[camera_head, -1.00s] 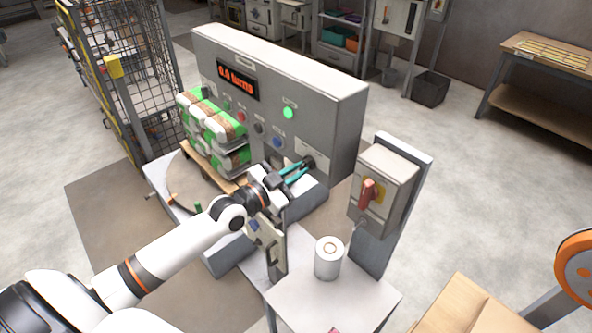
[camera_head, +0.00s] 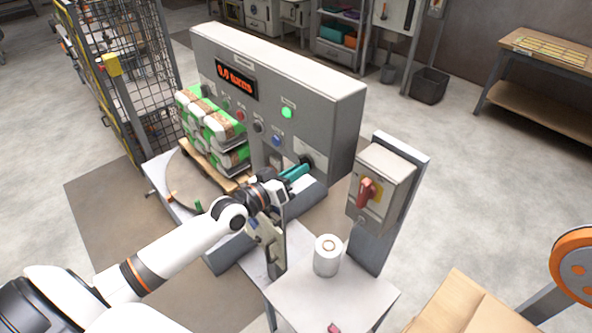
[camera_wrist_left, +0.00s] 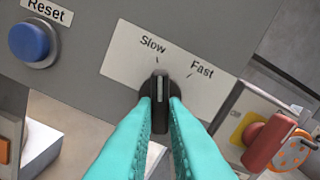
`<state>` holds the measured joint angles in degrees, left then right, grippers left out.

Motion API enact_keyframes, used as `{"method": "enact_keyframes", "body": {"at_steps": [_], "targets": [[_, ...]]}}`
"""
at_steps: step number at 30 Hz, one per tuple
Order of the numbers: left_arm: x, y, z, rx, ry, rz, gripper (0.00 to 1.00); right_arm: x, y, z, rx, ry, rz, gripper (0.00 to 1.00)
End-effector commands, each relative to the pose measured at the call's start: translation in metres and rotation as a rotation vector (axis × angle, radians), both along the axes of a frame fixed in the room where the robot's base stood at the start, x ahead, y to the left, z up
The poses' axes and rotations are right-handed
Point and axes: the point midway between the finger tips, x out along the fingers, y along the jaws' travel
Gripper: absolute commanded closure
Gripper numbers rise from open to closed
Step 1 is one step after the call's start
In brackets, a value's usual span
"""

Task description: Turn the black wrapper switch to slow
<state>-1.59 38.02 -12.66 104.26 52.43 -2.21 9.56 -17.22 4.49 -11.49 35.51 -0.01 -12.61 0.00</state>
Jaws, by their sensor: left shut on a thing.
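The black wrapper switch (camera_wrist_left: 160,88) is a small knob on the grey panel, between a "Slow" label (camera_wrist_left: 152,45) and a "Fast" label (camera_wrist_left: 202,70). The white line on the knob points nearly straight up in the left wrist view, close to the Slow tick. My left gripper (camera_wrist_left: 160,103) is shut on the knob, with one teal fingertip on each side. In the head view my left gripper (camera_head: 300,170) reaches the lower right of the wrapper panel (camera_head: 330,110), and the knob is largely hidden there. My right gripper is not in view.
A blue Reset button (camera_wrist_left: 33,42) sits left of the switch. A grey box with a red handle (camera_head: 367,192) stands to the right. A white roll (camera_head: 327,255) stands on the small table in front. Stacked green-and-white bags (camera_head: 215,125) stand on the turntable at left.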

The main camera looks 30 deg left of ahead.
Motion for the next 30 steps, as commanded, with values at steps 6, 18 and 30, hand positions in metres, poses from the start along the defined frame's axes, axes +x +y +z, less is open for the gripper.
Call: {"method": "enact_keyframes", "body": {"at_steps": [6,18,30], "targets": [[-0.0001,-0.0002,0.0003,-0.067,0.023,0.0,1.0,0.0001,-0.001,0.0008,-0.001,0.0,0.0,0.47],[-0.0001,-0.0003,0.0004,-0.093,0.031,0.0,1.0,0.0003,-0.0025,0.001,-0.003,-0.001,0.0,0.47],[-0.0001,-0.0003,0.0004,-0.091,0.031,0.0,0.66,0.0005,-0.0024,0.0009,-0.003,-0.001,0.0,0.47]]}}
